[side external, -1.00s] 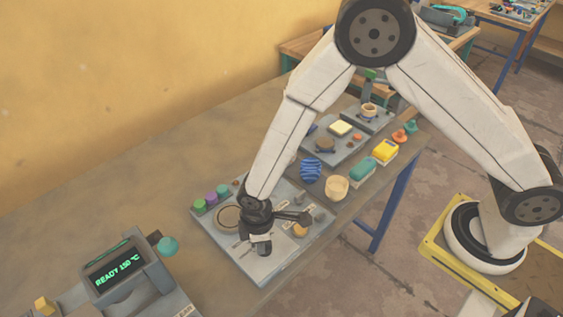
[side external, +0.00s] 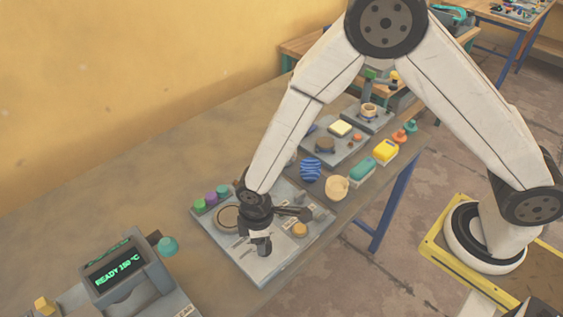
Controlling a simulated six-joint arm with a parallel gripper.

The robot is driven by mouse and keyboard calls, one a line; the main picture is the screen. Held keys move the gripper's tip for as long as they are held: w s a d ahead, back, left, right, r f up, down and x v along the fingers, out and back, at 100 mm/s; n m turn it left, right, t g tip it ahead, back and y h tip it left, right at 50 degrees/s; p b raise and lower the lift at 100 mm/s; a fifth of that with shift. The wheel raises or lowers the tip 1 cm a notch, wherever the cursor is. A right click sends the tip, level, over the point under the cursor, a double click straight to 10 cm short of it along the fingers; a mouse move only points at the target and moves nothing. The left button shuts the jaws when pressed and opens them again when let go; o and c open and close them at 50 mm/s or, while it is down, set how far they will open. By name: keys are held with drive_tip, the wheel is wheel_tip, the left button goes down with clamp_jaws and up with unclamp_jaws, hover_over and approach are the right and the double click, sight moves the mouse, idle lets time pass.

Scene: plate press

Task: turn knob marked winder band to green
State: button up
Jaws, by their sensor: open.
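A grey control panel (side external: 262,268) lies on the bench, with green, purple and teal buttons along its far left edge and a ringed dial (side external: 228,218) beside them. An orange-yellow knob (side external: 300,230) stands on its right part. My gripper (side external: 262,250) points down over the middle of the panel, left of the orange-yellow knob, with nothing seen in it. It is open. The markings are too small to read, so I cannot tell which control is the winder band knob. My gripper and wrist hide part of the panel's middle.
A blue ribbed spool (side external: 310,169), a tan cup (side external: 337,188), a teal block (side external: 362,169) and a yellow block (side external: 385,150) stand behind the panel. A press with display "READY 150 °C" (side external: 118,267) is at front left. The bench's left-middle is clear.

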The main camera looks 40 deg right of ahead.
drive_tip(key=shift+r, duration=3.1)
drive_tip(key=shift+d+r, duration=0.15)
drive_tip(key=shift+d, duration=0.1)
drive_tip(key=s+d+r+m+t, duration=0.1)
drive_tip(key=s+d+r+m, duration=0.1)
drive_tip(key=d, duration=0.5)
drive_tip(key=s+d+r+m, duration=0.2)
drive_tip(key=d+r+m, duration=0.2)
drive_tip(key=d, duration=0.3)
drive_tip(key=s+d+r+m+t, duration=0.1)
drive_tip(key=s+d+r+m, duration=0.1)
drive_tip(key=d+m, duration=0.3)
drive_tip(key=shift+d+r+t, duration=0.3)
drive_tip(key=shift+d+r, duration=0.3)
drive_tip(key=shift+d, duration=0.45)
